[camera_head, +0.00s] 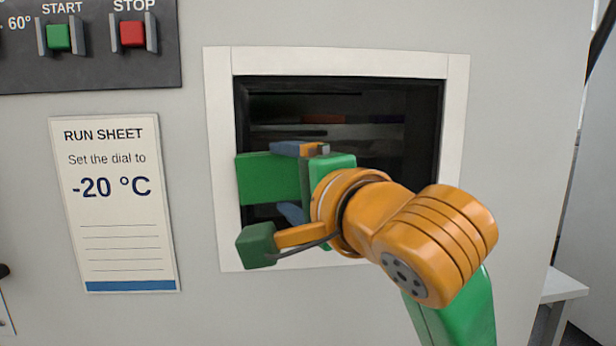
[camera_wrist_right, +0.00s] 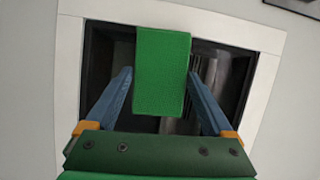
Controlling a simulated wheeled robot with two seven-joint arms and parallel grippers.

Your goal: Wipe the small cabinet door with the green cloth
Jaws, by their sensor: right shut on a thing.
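The small cabinet door (camera_head: 232,62) is a white square frame around a dark middle, through which shelf-like bands show dimly. I cannot tell whether that middle is glass or open. The frame also shows in the right wrist view (camera_wrist_right: 69,70). The green cloth (camera_head: 262,180) looks like a flat rectangle in front of the door's left part. My right gripper (camera_head: 291,180) is shut on the cloth, with a blue finger on either side of it. In the right wrist view the cloth (camera_wrist_right: 163,65) hangs between the fingers (camera_wrist_right: 160,80). Contact with the door is unclear. My left gripper is out of view.
A run sheet (camera_head: 118,215) reading "-20 °C" is on the grey front panel, left of the door. Above it are a green start button (camera_head: 59,37) and a red stop button (camera_head: 132,34). A white table (camera_head: 563,286) edge shows at the lower right.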

